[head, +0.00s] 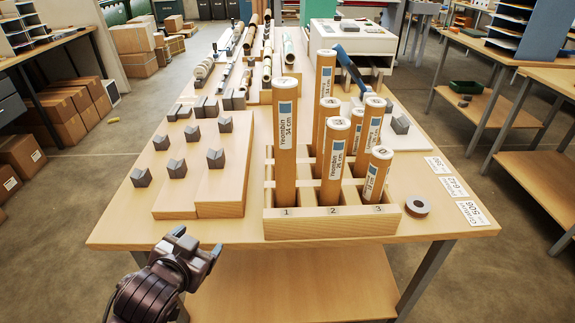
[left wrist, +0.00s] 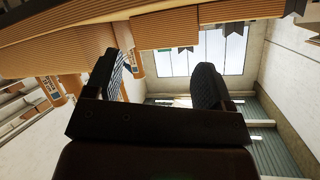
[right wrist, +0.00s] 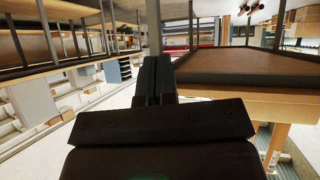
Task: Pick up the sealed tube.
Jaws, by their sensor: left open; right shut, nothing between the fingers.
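Several brown cardboard tubes with pale end caps and blue-and-white labels stand upright in a wooden rack (head: 330,226) with numbered compartments. A tall tube (head: 285,165) stands in front compartment 1, a shorter tube (head: 333,170) in 2 and the shortest front tube (head: 376,175) in 3. More stand behind them, partly hidden. I cannot tell which one is the sealed tube. My left gripper (head: 198,242) is open and empty, off the table's front edge, left of the rack. The left wrist view shows its spread fingers. My right gripper (right wrist: 152,80) is shut and empty, outside the head view.
Wooden boards (head: 222,185) with grey V-blocks lie left of the rack. A grey tape roll (head: 417,206) and paper cards (head: 454,187) lie to its right. A white machine (head: 352,45) and long rolls stand farther back. The table's front left corner is bare.

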